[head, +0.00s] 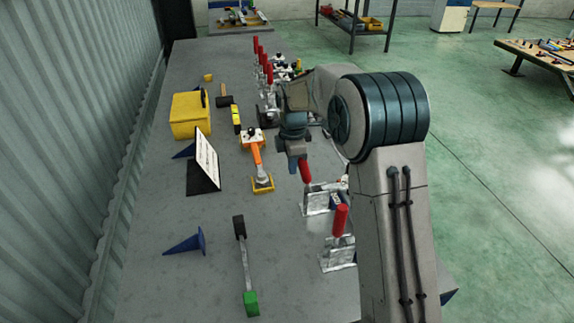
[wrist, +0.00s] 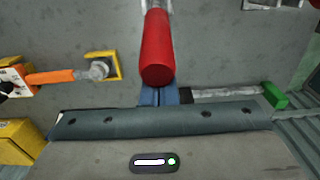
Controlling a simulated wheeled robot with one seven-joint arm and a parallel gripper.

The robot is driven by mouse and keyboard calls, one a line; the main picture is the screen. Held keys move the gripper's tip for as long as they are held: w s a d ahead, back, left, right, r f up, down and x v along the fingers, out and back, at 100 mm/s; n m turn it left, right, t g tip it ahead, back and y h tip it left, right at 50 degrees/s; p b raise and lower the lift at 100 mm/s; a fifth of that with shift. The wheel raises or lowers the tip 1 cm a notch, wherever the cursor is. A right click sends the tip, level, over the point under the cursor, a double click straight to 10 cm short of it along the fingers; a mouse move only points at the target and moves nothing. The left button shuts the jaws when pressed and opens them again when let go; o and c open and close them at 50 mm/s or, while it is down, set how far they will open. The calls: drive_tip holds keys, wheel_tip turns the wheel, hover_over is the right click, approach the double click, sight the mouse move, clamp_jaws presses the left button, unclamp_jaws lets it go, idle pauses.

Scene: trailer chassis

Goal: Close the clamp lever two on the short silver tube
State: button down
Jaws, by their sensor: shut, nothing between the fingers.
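My gripper (head: 293,166) is shut and empty, its blue fingertips pressed together. It is right beside the red handle (head: 305,172) of a silver toggle clamp (head: 317,203). That handle leans toward my gripper. In the wrist view the red handle (wrist: 157,48) points toward the shut fingertips (wrist: 158,96), with its end very close to or touching them; I cannot tell which. A nearer clamp (head: 338,256) has its red handle (head: 341,220) standing nearly upright. I cannot make out the short silver tube, and my arm hides part of the area beside the clamps.
Several clamps with upright red handles (head: 265,62) stand farther back on the grey table (head: 200,290). The front left is mostly clear.

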drive_tip(key=shift+w+d+r, duration=0.1)
drive_tip(key=shift+d, duration=0.2)
drive_tip(key=shift+w+d+r, duration=0.1)
drive_tip(key=shift+w+d, duration=0.1)
drive_tip(key=shift+d, duration=0.6)
drive_tip(key=shift+a+r+p, duration=0.15)
drive_tip(key=shift+r+p, duration=2.85)
drive_tip(key=shift+r, duration=0.95)
